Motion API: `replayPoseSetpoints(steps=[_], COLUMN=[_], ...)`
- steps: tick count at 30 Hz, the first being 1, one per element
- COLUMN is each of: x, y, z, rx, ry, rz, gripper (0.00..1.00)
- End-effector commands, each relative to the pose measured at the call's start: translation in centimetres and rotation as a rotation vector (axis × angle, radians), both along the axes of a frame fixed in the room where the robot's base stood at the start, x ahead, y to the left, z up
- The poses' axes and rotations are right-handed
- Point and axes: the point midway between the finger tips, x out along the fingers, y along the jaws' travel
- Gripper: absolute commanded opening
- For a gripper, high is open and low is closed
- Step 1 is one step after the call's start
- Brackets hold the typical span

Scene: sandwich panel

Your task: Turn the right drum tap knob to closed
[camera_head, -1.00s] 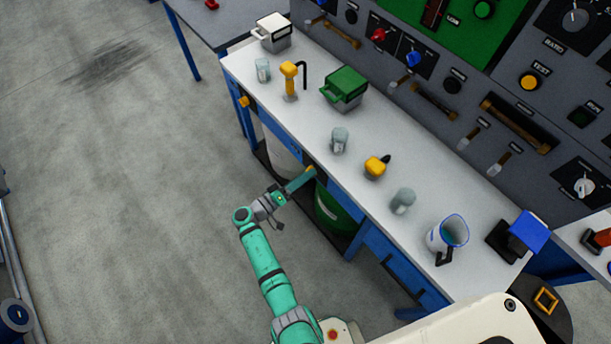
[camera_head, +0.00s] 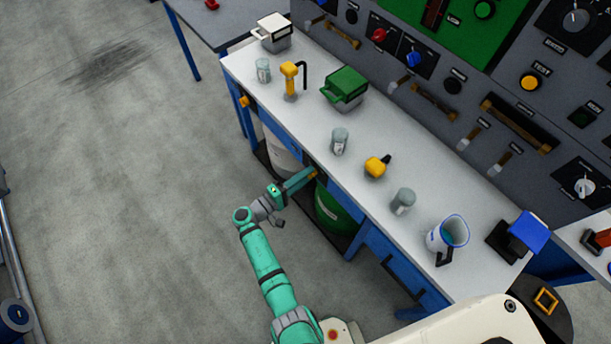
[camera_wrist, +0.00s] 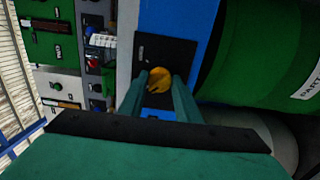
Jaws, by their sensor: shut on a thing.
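The yellow tap knob (camera_wrist: 158,80) sits on a black plate (camera_wrist: 150,50) on the blue bench front in the wrist view. My gripper (camera_wrist: 160,88) is shut on this knob, one finger on each side. In the head view my gripper (camera_head: 308,177) reaches the bench front above the green drum, and the knob (camera_head: 313,175) is mostly hidden by it. The green drum (camera_head: 330,212) stands under the bench and also shows in the wrist view (camera_wrist: 260,50). I cannot read the knob's exact setting.
A second yellow knob (camera_head: 245,101) is on the bench front farther left, above a white drum (camera_head: 283,155). The white bench top (camera_head: 300,115) holds jars, a green box (camera_head: 345,88) and a pitcher (camera_head: 447,234). The floor at left is clear.

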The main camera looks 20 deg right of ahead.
Motion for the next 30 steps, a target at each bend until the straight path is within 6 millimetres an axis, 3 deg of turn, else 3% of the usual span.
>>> replayPoseSetpoints(steps=[9, 10, 12, 23, 30], x=[-0.2, -0.2, -0.2, -0.1, -1.2], y=[-0.2, -0.2, -0.2, 0.3, 3.3], z=[-0.1, -0.1, -0.1, 0.0, 0.0], rx=[-0.001, -0.001, -0.001, -0.001, 0.000], ry=[0.004, 0.004, 0.003, 0.002, 0.001], rz=[-0.006, -0.006, -0.006, 0.000, 0.001], gripper=[0.08, 0.32, 0.49, 0.49, 0.49])
